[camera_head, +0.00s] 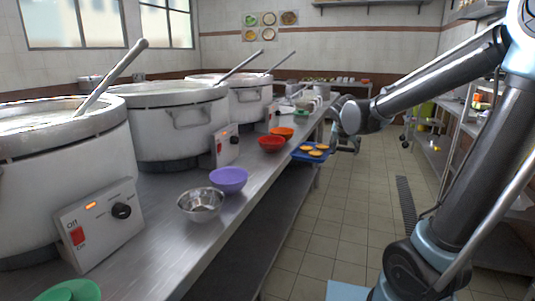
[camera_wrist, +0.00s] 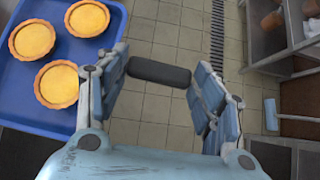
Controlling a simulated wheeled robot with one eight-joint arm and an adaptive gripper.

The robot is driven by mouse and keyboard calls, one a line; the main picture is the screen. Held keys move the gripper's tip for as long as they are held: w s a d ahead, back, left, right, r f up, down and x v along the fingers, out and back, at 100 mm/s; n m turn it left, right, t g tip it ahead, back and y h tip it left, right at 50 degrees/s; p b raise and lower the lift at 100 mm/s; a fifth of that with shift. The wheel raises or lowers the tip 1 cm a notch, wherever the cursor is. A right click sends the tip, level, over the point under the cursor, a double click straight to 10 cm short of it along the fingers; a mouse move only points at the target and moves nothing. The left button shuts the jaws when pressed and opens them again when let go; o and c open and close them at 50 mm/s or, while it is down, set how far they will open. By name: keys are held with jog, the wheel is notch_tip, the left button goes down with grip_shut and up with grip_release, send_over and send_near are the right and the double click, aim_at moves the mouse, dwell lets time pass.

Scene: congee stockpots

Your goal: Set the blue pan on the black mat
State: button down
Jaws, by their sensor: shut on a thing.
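My gripper (camera_head: 346,142) is past the right edge of the steel counter, beside a blue tray. In the wrist view my gripper (camera_wrist: 157,82) has its fingers at both ends of a dark rounded bar (camera_wrist: 160,72), with tiled floor beyond. I cannot tell what the bar belongs to. The blue tray (camera_wrist: 28,92) lies left of the fingers and carries several round yellow tarts. It also shows on the counter's right edge in the head view (camera_head: 298,156). No other blue pan is clear in view, and I cannot make out a black mat.
Large stockpots (camera_head: 172,125) line the counter (camera_head: 160,225) with control boxes in front. A metal bowl (camera_head: 201,204), a purple bowl (camera_head: 229,180), a red bowl (camera_head: 272,144) and an orange bowl (camera_head: 281,133) stand near its edge. The tiled aisle is open; shelves (camera_head: 440,150) stand right.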

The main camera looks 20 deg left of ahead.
jog(key=s+a+r+n, duration=0.1)
jog(key=s+a+r, duration=0.2)
jog(key=s, duration=0.6)
jog(key=a, duration=2)
notch_tip(320, 180, down, 7)
jog(key=shift+w+y, duration=0.3)
jog(key=shift+w, duration=0.1)
jog(key=shift+r, duration=0.1)
jog(key=shift+c, duration=2.3)
grip_release()
jog(key=v, duration=1.2)
